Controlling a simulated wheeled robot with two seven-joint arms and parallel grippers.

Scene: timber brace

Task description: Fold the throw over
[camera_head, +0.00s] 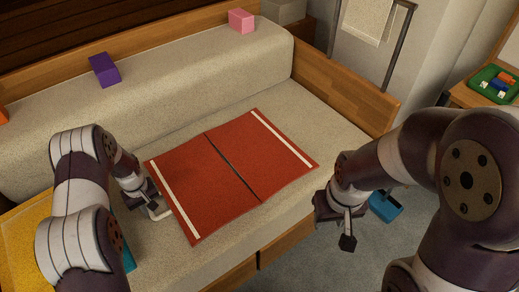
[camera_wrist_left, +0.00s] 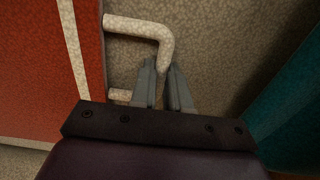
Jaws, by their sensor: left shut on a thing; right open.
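The red throw (camera_head: 215,165) lies flat on the seat of the sofa, with a dark line across its middle and a pale stripe near each end. A pale curved handle (camera_wrist_left: 145,32) sticks out from its left edge. My left gripper (camera_head: 155,208) is at that left edge. In the left wrist view the left gripper (camera_wrist_left: 168,75) has its fingers shut on the handle. The throw's striped edge also shows there (camera_wrist_left: 40,70). My right gripper (camera_head: 345,225) is open and empty, to the right of the throw, in front of the sofa.
The beige sofa (camera_head: 335,130) has a wooden frame. A purple block (camera_head: 104,69) and a pink block (camera_head: 241,21) sit on its backrest. A blue container (camera_head: 385,206) is on the floor behind my right gripper. A green tray (camera_head: 495,85) stands at the far right.

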